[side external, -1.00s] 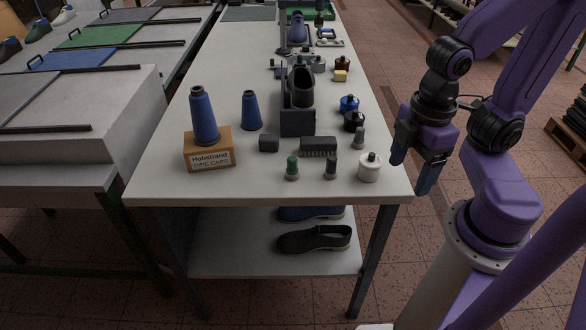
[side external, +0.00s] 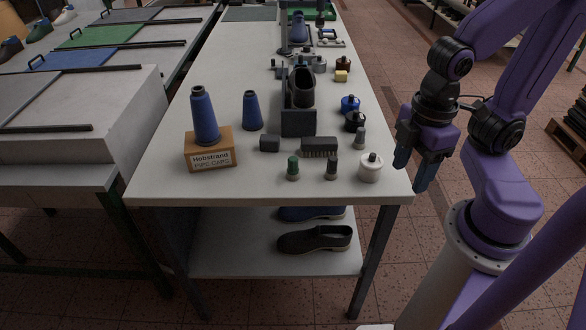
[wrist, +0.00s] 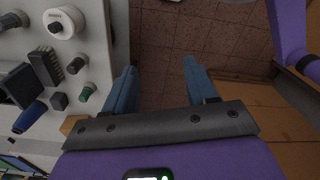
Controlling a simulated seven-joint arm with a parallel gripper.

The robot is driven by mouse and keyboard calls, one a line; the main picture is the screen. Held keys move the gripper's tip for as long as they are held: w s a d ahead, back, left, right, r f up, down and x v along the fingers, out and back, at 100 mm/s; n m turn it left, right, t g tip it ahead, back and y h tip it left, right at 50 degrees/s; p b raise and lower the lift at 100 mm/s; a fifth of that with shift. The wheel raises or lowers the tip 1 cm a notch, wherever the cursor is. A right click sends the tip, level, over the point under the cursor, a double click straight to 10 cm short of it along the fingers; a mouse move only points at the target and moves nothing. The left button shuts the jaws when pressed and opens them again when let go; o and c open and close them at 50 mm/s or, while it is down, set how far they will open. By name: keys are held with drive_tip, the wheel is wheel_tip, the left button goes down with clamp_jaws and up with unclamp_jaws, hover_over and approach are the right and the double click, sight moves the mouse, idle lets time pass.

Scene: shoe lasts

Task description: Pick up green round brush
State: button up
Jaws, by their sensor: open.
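The green round brush (side external: 292,168) stands upright near the front edge of the white table, with a green top and a paler base. In the wrist view the green brush (wrist: 88,91) shows left of the fingers. My gripper (side external: 412,172) is open and empty, off the table's right edge and to the right of the brush. In the wrist view, floor shows between the two blue fingers of my gripper (wrist: 160,68).
Right of the green brush stand a dark round brush (side external: 331,168) and a white pot (side external: 370,168). Behind are a flat dark brush (side external: 319,146), a small dark block (side external: 269,143) and a grey round brush (side external: 360,138). A brown box (side external: 210,150) with a blue cone stands left.

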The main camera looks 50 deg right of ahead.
drive_tip(key=shift+w, duration=0.1)
drive_tip(key=w+a+f+n+h, duration=0.25)
drive_tip(key=w+a+h, duration=0.3)
drive_tip(key=w, duration=0.35)
drive_tip(key=n+t+h, duration=0.7)
drive_tip(key=n+h, duration=0.1)
drive_tip(key=h, duration=0.4)
approach(291, 163)
drive_tip(key=shift+m+y, duration=0.25)
drive_tip(key=shift+m, duration=0.1)
drive_tip(key=x, duration=0.5)
drive_tip(key=shift+s+d, duration=0.15)
drive_tip(key=shift+d, duration=0.3)
drive_tip(key=shift+w+x, duration=0.1)
drive_tip(key=shift+x, duration=1.3)
drive_tip(key=shift+w+x, duration=0.15)
drive_tip(key=shift+x, duration=1.25)
drive_tip(key=shift+a+r, duration=0.1)
drive_tip(key=shift+r, duration=0.05)
drive_tip(key=shift+c, duration=0.3)
drive_tip(key=c, duration=1)
